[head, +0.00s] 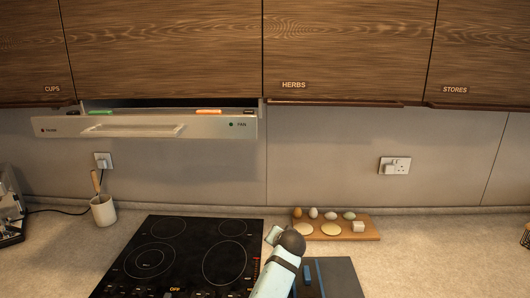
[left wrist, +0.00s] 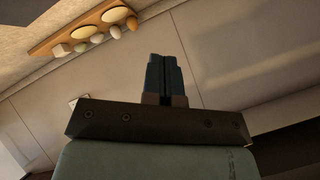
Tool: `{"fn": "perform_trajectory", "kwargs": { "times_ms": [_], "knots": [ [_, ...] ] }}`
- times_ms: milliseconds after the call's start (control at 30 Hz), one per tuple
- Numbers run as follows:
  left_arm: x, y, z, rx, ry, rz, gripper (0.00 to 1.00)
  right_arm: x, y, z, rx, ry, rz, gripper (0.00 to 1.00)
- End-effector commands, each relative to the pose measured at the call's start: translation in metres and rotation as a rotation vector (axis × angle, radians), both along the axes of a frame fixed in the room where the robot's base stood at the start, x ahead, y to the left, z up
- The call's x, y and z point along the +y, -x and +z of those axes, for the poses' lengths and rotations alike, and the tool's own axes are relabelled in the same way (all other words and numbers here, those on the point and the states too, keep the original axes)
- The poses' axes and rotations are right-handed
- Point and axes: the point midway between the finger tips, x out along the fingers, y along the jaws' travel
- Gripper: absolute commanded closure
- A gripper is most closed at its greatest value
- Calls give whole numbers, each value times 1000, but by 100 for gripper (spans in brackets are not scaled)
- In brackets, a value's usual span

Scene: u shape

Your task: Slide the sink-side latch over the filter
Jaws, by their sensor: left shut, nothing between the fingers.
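The steel hood (head: 155,127) hangs below the wooden cupboards in the head view. A green latch (head: 100,112) lies at the left on its top edge and an orange latch (head: 208,111) towards the right. The filter cannot be made out, and no sink is in view, so I cannot tell which latch is sink-side. My left gripper (left wrist: 166,75) shows its dark blue fingers shut and empty in the left wrist view. In the head view a pale teal arm with a dark joint rises over the counter, well below the hood; its fingertips are hidden. My right gripper is not in view.
A black hob (head: 185,252) lies below the hood. A wooden board (head: 372,233) with eggs stands right of the arm, and also shows in the left wrist view (left wrist: 62,42). A utensil pot (head: 103,211) stands left. Space between hood and hob looks clear.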

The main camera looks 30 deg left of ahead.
Motion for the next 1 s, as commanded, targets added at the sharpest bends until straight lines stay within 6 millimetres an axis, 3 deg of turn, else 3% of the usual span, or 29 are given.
{"fn": "perform_trajectory", "kwargs": {
  "times_ms": [33,200,467,800,1000],
  "knots": [
    [4,-14,24,0,-1,37,100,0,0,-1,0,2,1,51],
    [16,-42,94,36,0,163,100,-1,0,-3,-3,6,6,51],
    [18,-63,213,90,43,342,100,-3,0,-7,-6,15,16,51],
    [-4,-48,375,162,146,532,100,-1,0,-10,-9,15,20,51],
    [-23,-27,447,193,202,601,100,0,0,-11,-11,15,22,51]
  ]
}}
